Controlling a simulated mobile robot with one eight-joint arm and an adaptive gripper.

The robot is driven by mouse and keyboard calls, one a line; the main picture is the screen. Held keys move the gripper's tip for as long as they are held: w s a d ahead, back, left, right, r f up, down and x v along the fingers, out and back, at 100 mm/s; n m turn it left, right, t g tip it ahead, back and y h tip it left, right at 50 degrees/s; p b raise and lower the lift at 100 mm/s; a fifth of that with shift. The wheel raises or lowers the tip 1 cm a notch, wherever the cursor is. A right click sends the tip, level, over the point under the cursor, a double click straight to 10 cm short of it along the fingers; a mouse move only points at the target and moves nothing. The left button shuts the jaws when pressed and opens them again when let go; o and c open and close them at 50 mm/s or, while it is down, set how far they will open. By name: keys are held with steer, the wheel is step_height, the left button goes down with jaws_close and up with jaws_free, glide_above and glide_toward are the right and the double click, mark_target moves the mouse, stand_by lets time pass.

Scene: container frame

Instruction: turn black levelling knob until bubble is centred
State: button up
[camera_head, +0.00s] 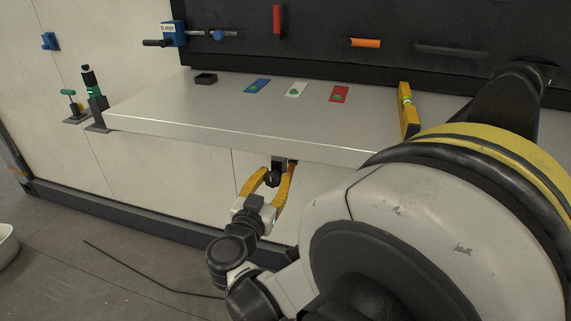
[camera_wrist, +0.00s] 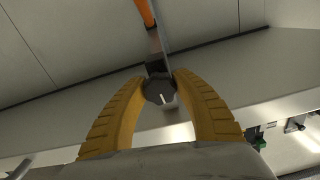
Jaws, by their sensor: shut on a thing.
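The black levelling knob (camera_head: 271,178) sits under the front edge of the grey shelf (camera_head: 240,120). It also shows in the wrist view (camera_wrist: 158,90), with a white mark on its face. My gripper (camera_head: 268,180) has its two yellow fingers around the knob, shut on it from both sides; the fingertips show in the wrist view (camera_wrist: 160,80). A yellow spirit level (camera_head: 408,112) stands at the right end of the shelf, with a greenish vial. Its bubble is too small to read.
Blue (camera_head: 257,86), white (camera_head: 296,89) and red (camera_head: 339,94) plates with green pieces lie on the shelf, beside a small black box (camera_head: 205,79). A blue clamp (camera_head: 174,34) is at the back left. Green-black fittings (camera_head: 93,90) stand at the left end. A dark rod (camera_head: 140,272) lies on the floor.

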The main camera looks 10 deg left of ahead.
steer(key=shift+m, duration=1.1)
steer(key=o, duration=1.2)
steer(key=shift+o, duration=0.2)
steer(key=s, duration=1.2)
steer(key=shift+a, duration=0.4)
